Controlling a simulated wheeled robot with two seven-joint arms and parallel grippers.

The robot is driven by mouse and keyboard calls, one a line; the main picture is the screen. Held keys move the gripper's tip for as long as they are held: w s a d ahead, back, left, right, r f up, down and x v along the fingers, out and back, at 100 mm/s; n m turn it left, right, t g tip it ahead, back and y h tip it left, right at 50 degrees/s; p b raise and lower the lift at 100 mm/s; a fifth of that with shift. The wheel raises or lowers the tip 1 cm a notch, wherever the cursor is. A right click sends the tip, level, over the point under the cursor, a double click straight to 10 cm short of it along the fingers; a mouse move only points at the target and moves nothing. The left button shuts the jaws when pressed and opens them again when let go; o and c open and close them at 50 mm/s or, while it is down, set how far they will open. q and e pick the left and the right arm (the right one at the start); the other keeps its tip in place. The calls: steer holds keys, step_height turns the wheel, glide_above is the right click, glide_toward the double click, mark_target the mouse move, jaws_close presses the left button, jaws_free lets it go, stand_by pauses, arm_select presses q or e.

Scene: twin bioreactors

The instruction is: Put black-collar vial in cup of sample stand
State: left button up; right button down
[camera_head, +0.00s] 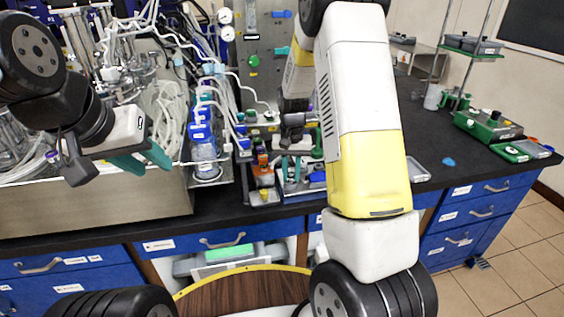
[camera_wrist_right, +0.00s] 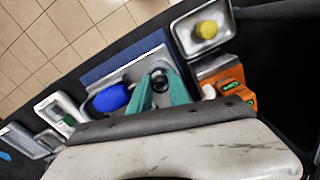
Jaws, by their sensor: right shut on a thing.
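My right gripper (camera_wrist_right: 160,88) is shut on a small vial with a dark round top (camera_wrist_right: 159,78), which I take to be the black-collar vial. The fingers hide most of the vial. In the head view the right gripper (camera_head: 291,168) is low over the bench, partly covered by my own arm. It is above a grey tray-like holder (camera_wrist_right: 148,57) with a blue-capped item (camera_wrist_right: 111,98) beside the fingers. I cannot tell which part is the cup of the sample stand. My left gripper (camera_head: 143,160) is open and empty in front of the bioreactor at left.
A small metal tray with a yellow-capped item (camera_wrist_right: 207,29) and an orange device (camera_wrist_right: 228,82) stand close to the right gripper. Tubing and a blue-banded bottle (camera_head: 203,150) stand left of it. The black bench (camera_head: 445,165) has free room at right.

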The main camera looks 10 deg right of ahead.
mark_target(291, 172)
steer(key=shift+s+f, duration=0.25)
steer(key=shift+f, duration=0.4)
steer(key=c, duration=1.2)
jaws_free()
steer(key=shift+s, duration=0.1)
steer(key=shift+c, duration=0.2)
step_height(291, 172, up, 13)
steer(key=s+r+n+t+y, duration=0.1)
steer(key=s+r+t+y, duration=0.15)
steer(key=s+r, duration=0.7)
steer(key=s+a+r+n+t, duration=0.1)
steer(key=s+t, duration=0.1)
steer(key=s, duration=0.5)
steer(key=s+a+r+n+t, duration=0.1)
steer(key=s+r, duration=0.1)
steer(key=s, duration=0.5)
steer(key=shift+r+t, duration=0.25)
steer(key=shift+t, duration=0.1)
steer(key=shift+a, duration=0.1)
